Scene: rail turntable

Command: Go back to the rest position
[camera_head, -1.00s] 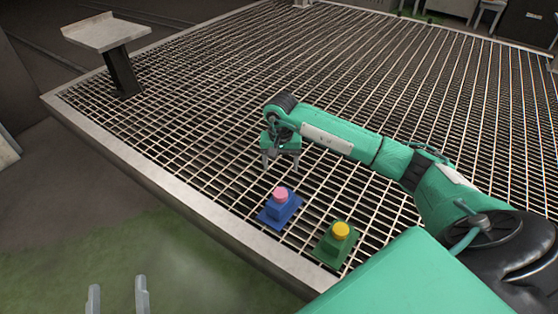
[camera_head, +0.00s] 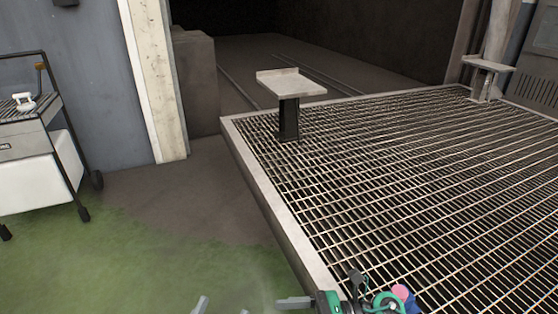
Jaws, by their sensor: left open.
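My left gripper (camera_head: 222,308) shows only as two pale fingertips at the bottom edge, apart from each other with nothing seen between them, above the green floor. My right gripper (camera_head: 300,303) is at the bottom edge, right of the left one, by the near edge of the grating. One grey finger points left; the rest is cut off, so its opening is unclear. Right of it, partly hidden, are a pink button (camera_head: 401,291) and a bit of its blue base (camera_head: 412,301).
The metal grating platform (camera_head: 281,222) fills the right side. A small pedestal table (camera_head: 291,84) stands on its far left corner. A cart (camera_head: 38,176) carrying a small white object (camera_head: 24,102) stands at the left. The green floor (camera_head: 130,265) between is clear.

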